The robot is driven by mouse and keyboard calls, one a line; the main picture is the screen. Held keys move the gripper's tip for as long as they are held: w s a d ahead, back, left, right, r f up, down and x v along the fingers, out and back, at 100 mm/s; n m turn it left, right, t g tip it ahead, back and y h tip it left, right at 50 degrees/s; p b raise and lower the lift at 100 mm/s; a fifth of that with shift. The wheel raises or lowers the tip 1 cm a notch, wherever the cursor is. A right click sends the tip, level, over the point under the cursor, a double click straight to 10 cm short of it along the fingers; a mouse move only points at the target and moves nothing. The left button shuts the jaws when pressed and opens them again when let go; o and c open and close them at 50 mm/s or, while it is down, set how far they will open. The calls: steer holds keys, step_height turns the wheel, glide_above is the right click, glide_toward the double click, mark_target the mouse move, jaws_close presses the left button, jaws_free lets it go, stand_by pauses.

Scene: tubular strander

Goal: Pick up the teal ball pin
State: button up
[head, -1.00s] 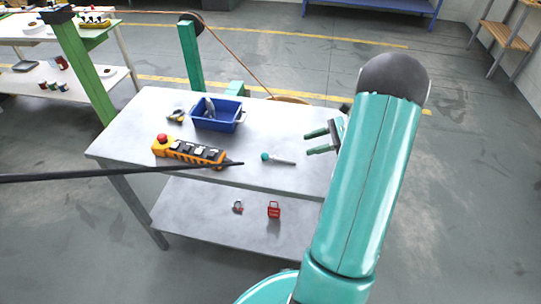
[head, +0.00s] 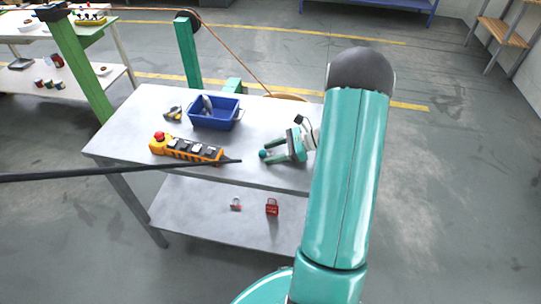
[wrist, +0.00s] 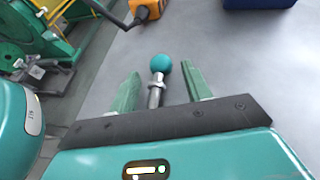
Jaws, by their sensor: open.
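The teal ball pin (wrist: 160,68) lies on the grey table top. Its teal ball points away from my gripper and its metal shank runs back toward my palm. In the wrist view my gripper (wrist: 160,80) is open, with one green finger on each side of the pin and a gap on both sides. The ball sits at or slightly past the fingertips. In the head view only the teal ball (head: 263,154) shows clearly, by the tips of my gripper (head: 270,150); the shank is mostly hidden behind it.
An orange control pendant (head: 186,148) with a red button and a black cable lies to the left on the table (head: 130,120). A blue bin (head: 214,112) stands behind it, with a yellow and grey item (head: 172,113) beside it. Red padlocks (head: 272,207) lie on the lower shelf.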

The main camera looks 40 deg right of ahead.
jaws_close()
